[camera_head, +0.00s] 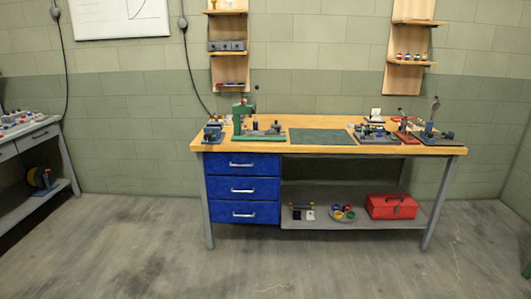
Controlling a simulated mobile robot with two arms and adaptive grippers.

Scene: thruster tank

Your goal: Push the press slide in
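A small green press-like machine (241,117) stands upright on the left half of a wooden-topped workbench (300,149) across the room. A dark lever with a round knob (256,88) rises at its upper right. The machine is small at this distance, and I cannot tell which part is the slide or whether it is in or out. Other small devices stand on the bench, including a red one (406,130) and a grey one with a raised handle (434,122) at the right. Neither of my grippers is in view.
Open floor (300,262) lies in front of the bench. Blue drawers (242,175) are under its left side. A red toolbox (391,206) sits on the lower shelf. A green mat (321,136) lies mid-bench. Another table (30,130) stands at the far left.

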